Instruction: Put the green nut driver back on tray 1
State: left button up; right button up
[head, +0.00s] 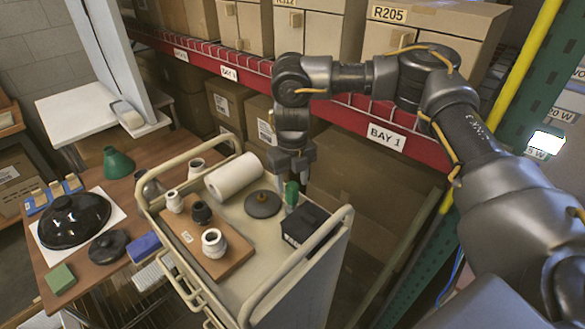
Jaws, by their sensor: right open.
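The green nut driver (291,194) stands upright on the cart top, between a dark round disc and a black box; only its green upper part shows clearly. My right gripper (290,170) points down just above and behind it, open, with its fingers close to the driver's top. I cannot tell whether they touch it. No tray is readably marked as tray 1. A brown board (232,262) with a small unreadable label lies on the cart and holds several white and black lamp sockets. My left gripper is not in view.
The cream cart (262,288) has raised rail handles. On it are a white roll (233,177), the dark disc (263,204) and the black box (305,225). A brown table (85,283) at left carries a black lampshade (73,220) and a green shade (117,163). Shelving with boxes stands behind.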

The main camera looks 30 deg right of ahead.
jog(key=shift+r+b, duration=0.35)
jog(key=shift+r, duration=2.45)
